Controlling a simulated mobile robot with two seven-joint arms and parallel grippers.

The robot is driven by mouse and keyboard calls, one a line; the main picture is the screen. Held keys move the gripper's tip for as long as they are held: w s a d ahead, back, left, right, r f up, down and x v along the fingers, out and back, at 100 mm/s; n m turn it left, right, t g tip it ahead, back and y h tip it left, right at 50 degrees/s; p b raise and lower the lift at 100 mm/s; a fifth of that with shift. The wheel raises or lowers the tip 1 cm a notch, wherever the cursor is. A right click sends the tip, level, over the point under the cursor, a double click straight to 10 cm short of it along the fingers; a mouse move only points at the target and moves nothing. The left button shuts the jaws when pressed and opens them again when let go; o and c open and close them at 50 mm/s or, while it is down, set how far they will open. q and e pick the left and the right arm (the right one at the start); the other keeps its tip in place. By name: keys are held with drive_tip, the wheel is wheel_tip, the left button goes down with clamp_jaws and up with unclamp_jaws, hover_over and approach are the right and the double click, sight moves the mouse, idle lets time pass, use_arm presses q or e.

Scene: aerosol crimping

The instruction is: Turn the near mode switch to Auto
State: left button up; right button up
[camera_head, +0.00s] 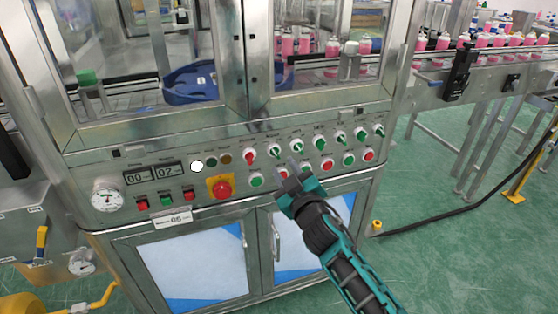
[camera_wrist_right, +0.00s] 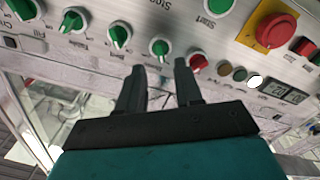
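A row of rotary selector switches with white rims runs along the upper part of the sloped control panel (camera_head: 135,208). A red-handled switch (camera_head: 250,155) is at its left end, and several green-handled ones follow to the right. I cannot read which label marks the mode switch. My right gripper (camera_head: 295,170) is open and empty, low over the panel among the push buttons. In the right wrist view the two fingertips (camera_wrist_right: 160,66) are apart, pointing at a green switch (camera_wrist_right: 159,47), with the red switch (camera_wrist_right: 197,62) to their right. My left gripper is not in view.
A red emergency stop on a yellow plate (camera_head: 221,187) is left of my right gripper. Green and red push buttons (camera_head: 256,180) line the lower row. Indicator lamps (camera_head: 197,166) and digital displays (camera_head: 153,174) are further left. Glazed doors stand above the panel.

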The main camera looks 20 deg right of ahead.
sight(277, 156)
drive_tip(key=shift+w+a+b, duration=0.15)
drive_tip(key=shift+w+b, duration=0.2)
drive_tip(key=shift+w, duration=2.25)
clamp_jaws()
